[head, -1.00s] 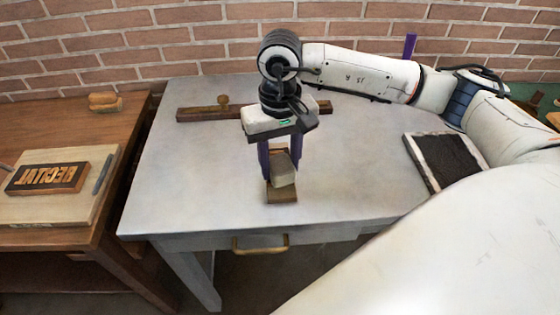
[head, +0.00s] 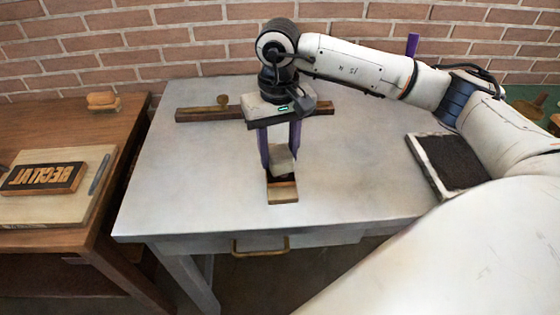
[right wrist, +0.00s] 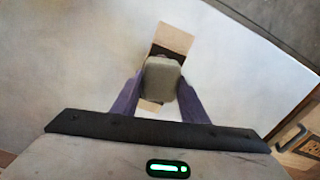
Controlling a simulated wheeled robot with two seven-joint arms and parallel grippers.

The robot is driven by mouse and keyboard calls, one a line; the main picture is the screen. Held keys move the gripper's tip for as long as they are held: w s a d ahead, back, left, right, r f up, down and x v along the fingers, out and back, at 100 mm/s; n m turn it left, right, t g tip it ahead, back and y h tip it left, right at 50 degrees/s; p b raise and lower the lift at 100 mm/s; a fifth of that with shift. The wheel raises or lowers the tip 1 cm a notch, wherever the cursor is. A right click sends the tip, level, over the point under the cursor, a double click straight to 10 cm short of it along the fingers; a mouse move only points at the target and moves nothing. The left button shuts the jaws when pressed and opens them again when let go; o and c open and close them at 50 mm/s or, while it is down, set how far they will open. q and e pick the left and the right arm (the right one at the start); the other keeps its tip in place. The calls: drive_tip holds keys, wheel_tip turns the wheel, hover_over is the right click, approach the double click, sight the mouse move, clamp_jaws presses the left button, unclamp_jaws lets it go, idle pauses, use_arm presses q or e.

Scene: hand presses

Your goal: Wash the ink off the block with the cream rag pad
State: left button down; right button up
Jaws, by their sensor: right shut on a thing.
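The block (head: 283,193) is a long wooden piece lying on the grey table, with a dark inked patch in its middle and bare wood at the near end. My right gripper (head: 280,160) points down over it, its purple fingers shut on the cream rag pad (head: 282,157). The pad is over the block's far part; whether it touches the block is hard to tell. In the right wrist view the pad (right wrist: 162,78) hides part of the block (right wrist: 173,38), and a dark strip shows beside the pad. My left gripper is out of view.
On the grey table (head: 190,190), a wooden bar with a knob (head: 215,113) lies behind the gripper and a dark ink slab (head: 450,160) lies at right. The wooden table at left holds a board with a lettered block (head: 42,178) and a small brush-like thing (head: 102,100).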

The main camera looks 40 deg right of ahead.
sight(281, 179)
drive_tip(key=shift+w+d, duration=0.15)
drive_tip(key=shift+w, duration=0.05)
drive_tip(key=shift+s+f+b, duration=0.1)
drive_tip(key=shift+f+b, duration=0.05)
drive_tip(key=shift+b, duration=0.25)
drive_tip(key=shift+s+a+f, duration=0.15)
drive_tip(key=shift+s+a, duration=0.4)
drive_tip(key=shift+s, duration=0.4)
drive_tip(key=shift+s+a+f, duration=0.1)
drive_tip(key=shift+s+a, duration=0.45)
drive_tip(key=shift+s, duration=0.35)
drive_tip(key=shift+w+r+p, duration=0.15)
drive_tip(key=shift+r+p, duration=1.35)
drive_tip(key=shift+r, duration=1.65)
drive_tip(key=shift+r, duration=0.1)
drive_tip(key=shift+r+p, duration=0.6)
drive_tip(key=shift+r, duration=0.85)
